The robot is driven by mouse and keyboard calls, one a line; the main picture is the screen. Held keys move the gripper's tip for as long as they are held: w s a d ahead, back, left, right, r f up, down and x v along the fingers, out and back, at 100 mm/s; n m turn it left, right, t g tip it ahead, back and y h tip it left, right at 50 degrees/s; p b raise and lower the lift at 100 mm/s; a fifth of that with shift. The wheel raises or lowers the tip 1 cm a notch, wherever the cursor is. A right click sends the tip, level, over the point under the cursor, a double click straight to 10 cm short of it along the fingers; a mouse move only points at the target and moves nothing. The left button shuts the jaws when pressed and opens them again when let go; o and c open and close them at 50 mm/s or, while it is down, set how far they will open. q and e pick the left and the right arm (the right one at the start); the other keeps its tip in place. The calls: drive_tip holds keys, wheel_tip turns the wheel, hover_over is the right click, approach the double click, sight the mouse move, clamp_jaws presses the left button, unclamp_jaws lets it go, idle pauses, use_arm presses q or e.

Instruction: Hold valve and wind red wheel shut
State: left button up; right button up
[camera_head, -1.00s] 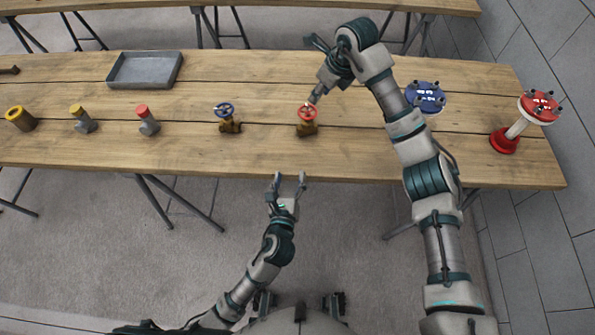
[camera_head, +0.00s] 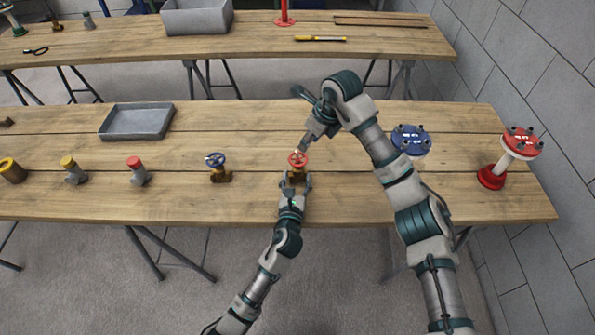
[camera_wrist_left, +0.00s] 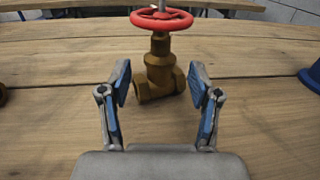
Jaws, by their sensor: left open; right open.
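The brass valve (camera_wrist_left: 160,72) stands upright on the wooden table, with its red wheel (camera_head: 298,159) on top; the wheel also shows in the left wrist view (camera_wrist_left: 161,19). My left gripper (camera_head: 295,180) is open on the near side of the valve. In the left wrist view its two blue-padded fingers (camera_wrist_left: 162,82) point at the valve body, one to each side, with gaps visible. My right gripper (camera_head: 304,146) is at the far right edge of the red wheel, reaching down from above. Its fingers are small in the head view, and a grey fingertip part meets the wheel's top in the wrist view.
A similar valve with a blue wheel (camera_head: 215,160) stands to the left. Pipe fittings (camera_head: 75,170) and a grey tray (camera_head: 137,121) lie further left. A blue flanged piece (camera_head: 411,139) and a red flanged pipe (camera_head: 507,158) stand at right. A second table (camera_head: 300,45) is behind.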

sight(297, 173)
use_arm(q)
drive_tip(key=shift+w+d, duration=0.2)
drive_tip(key=shift+w, duration=1.35)
drive_tip(key=shift+c, duration=0.2)
clamp_jaws()
